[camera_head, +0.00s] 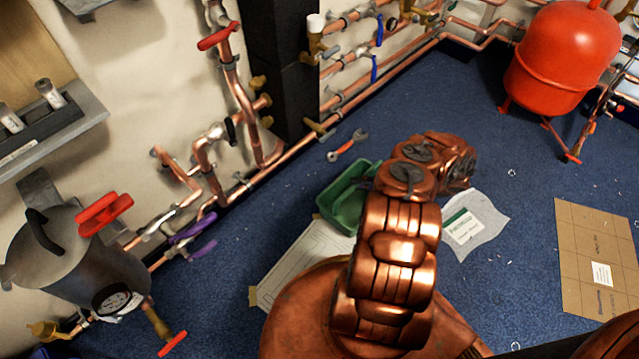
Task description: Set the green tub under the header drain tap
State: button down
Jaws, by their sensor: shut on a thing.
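The green tub (344,198) is near the middle of the view, low by the blue floor. Its right part is hidden behind my copper-coloured arm. The jaws of my gripper are hidden behind the arm, so I cannot see whether they touch the tub. Copper pipework runs along the wall, to the left of and beyond the tub. A brass tap (320,129) sits on the low pipe at the foot of the black column. Other brass fittings (262,90) are higher up; I cannot tell which is the header drain tap.
An orange-handled wrench (347,146) lies on the floor beyond the tub. A paper sheet (308,262) and a white packet (474,222) lie nearby. A red vessel (565,55) stands at upper right, a grey tank (75,265) at left, cardboard (598,250) at right. Floor beyond the tub is mostly clear.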

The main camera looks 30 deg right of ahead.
jog(key=w+a+f+b, duration=0.2)
jog(key=w+a+b, duration=0.1)
jog(key=w, duration=0.4)
jog(key=w+a+f+b, duration=0.2)
jog(key=w+a+b, duration=0.1)
jog(key=w, duration=0.3)
jog(key=shift+w+f+b, duration=0.4)
jog(key=shift+b, duration=0.4)
jog(key=shift+f, duration=0.1)
jog(key=c, duration=1.1)
grip_release()
jog(key=p+v, duration=0.4)
jog(key=v, duration=0.8)
